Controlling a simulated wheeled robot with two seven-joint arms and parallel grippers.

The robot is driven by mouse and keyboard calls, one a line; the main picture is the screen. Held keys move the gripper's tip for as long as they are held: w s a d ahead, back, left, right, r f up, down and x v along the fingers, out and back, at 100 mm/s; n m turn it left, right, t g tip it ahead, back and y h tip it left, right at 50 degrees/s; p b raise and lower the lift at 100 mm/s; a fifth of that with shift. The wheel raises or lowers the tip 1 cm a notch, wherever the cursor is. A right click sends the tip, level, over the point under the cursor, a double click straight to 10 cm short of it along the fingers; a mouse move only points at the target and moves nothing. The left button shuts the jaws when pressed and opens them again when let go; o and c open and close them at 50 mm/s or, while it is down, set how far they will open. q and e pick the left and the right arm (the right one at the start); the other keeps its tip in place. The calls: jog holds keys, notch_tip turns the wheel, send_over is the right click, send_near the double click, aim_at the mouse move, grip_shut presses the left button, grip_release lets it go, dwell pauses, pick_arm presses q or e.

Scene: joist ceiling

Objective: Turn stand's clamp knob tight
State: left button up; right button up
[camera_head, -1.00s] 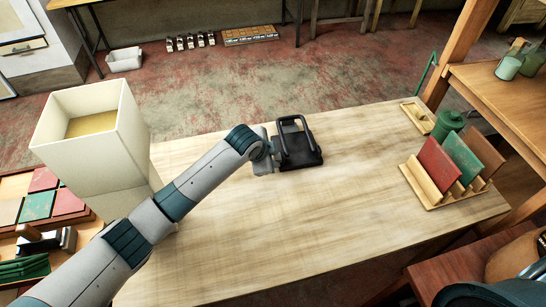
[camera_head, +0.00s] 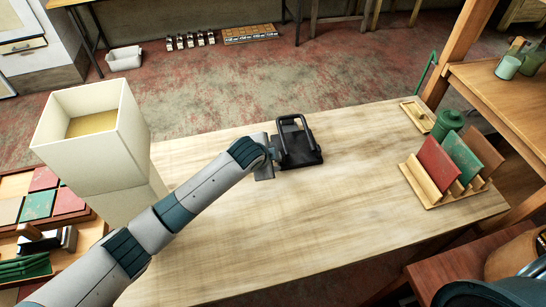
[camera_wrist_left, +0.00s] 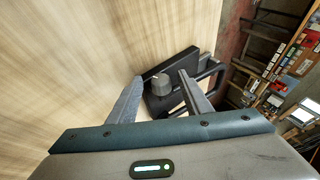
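The black stand (camera_head: 299,150) sits on the wooden table (camera_head: 370,200) near its far edge, with an upright looped frame. In the left wrist view the stand (camera_wrist_left: 190,68) shows a round grey knob (camera_wrist_left: 161,84) on its side. My left gripper (camera_wrist_left: 156,90) is open, with one finger on either side of the knob in that view. I cannot tell whether the fingers touch it. In the head view my left wrist is just left of the stand and the fingers are mostly hidden. My right gripper is not in view; only a dark part of my body shows at the bottom right.
A wooden rack (camera_head: 446,190) with red, green and brown panels stands at the table's right, near a green canister (camera_head: 447,122) and a small tray (camera_head: 417,116). A tall cream box (camera_head: 95,150) stands at the left. The table's middle is clear.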

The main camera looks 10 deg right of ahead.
pick_arm(q)
jog(key=b+v, duration=0.2)
jog(key=v, duration=1.5)
jog(key=shift+r, duration=0.15)
jog(key=shift+s, duration=0.15)
